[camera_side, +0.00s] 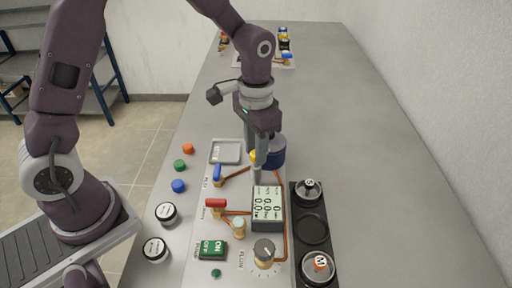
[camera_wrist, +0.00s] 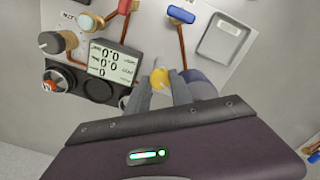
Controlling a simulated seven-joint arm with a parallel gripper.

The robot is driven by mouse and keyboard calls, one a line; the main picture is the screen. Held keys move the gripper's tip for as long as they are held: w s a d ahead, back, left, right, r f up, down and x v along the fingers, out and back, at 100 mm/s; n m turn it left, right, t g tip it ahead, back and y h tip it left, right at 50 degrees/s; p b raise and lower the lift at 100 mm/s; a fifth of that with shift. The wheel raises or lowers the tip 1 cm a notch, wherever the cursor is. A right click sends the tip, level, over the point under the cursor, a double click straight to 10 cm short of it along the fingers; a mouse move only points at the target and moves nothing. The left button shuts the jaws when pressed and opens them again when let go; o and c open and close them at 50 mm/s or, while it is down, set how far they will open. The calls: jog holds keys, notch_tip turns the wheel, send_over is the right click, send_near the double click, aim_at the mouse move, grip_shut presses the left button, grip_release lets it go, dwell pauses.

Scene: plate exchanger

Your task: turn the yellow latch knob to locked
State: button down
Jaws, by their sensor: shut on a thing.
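The yellow latch knob (camera_wrist: 159,80) sits between my gripper's fingertips in the wrist view. In the side view only a small yellow part of the knob (camera_side: 253,156) shows beside the fingers. My gripper (camera_side: 259,165) points down over the panel and is shut on the knob; it also shows in the wrist view (camera_wrist: 160,88). A dark blue cylinder (camera_side: 276,152) stands right behind the fingers. I cannot read the knob's turn angle or any locked mark.
A display box (camera_side: 268,208) stands just in front of my gripper. A blue-handled valve (camera_side: 217,174), a red-handled valve (camera_side: 216,203) and a square tray (camera_side: 225,151) are to the left. A black rack (camera_side: 313,253) holds round jars at right.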

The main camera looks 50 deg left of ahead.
jog(key=shift+n, duration=1)
jog(key=c, duration=1.1)
grip_release()
jog(key=shift+r, duration=0.1)
notch_tip(320, 180, up, 6)
jog(key=shift+r, duration=0.45)
